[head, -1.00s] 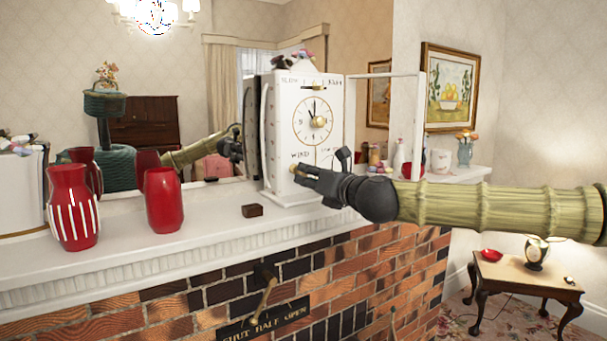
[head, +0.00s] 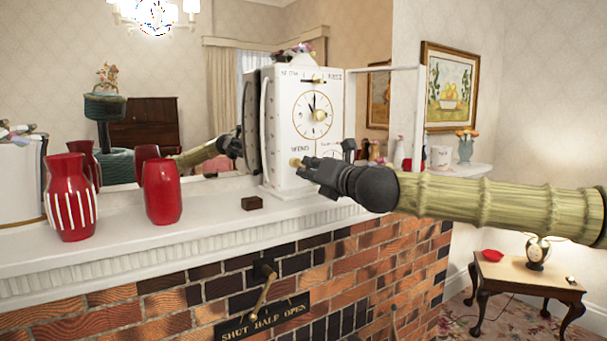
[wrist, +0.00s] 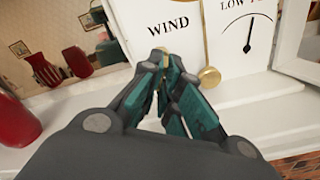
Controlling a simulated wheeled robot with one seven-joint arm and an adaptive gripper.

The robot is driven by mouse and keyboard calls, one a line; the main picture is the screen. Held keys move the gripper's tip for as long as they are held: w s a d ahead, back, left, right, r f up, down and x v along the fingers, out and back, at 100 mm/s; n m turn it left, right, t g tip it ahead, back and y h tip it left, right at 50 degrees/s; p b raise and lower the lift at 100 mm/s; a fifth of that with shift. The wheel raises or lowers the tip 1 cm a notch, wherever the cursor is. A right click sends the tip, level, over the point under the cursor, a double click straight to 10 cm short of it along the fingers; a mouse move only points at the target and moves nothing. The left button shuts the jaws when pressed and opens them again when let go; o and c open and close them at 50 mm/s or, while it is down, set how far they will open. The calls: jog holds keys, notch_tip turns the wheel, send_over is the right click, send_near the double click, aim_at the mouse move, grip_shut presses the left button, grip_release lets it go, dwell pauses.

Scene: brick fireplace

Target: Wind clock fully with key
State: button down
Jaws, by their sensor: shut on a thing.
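The clock (head: 283,130) is a tall white case with a round dial, standing upright on the mantel. Its front carries the word WIND, which also shows in the wrist view (wrist: 168,26), beside a small LOW gauge (wrist: 246,38). My gripper (head: 302,164) is at the lower front of the clock, just under WIND. Its fingers are shut on the small brass key (head: 295,162), at the clock's front. In the wrist view the fingertips (wrist: 166,58) meet below WIND and mostly hide the key. A gold disc (wrist: 209,77) hangs beside them.
Two red vases (head: 72,200) (head: 162,192) and a small dark block (head: 251,203) stand on the mantel left of the clock. A mirror is behind. A lever (head: 264,285) projects from the brick below. A side table (head: 525,272) stands at right.

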jog(key=shift+m+b, duration=0.75)
jog(key=shift+m, duration=0.15)
jog(key=shift+f+b, duration=0.1)
jog(key=shift+b, duration=0.3)
jog(key=shift+m+b, duration=0.55)
jog(key=shift+m, duration=0.15)
jog(key=shift+m+b, duration=1.4)
jog(key=shift+b, duration=0.25)
jog(key=shift+r, duration=0.25)
jog(key=shift+f+m+b, duration=0.15)
jog(key=shift+m+b, duration=0.25)
jog(key=shift+b, duration=0.05)
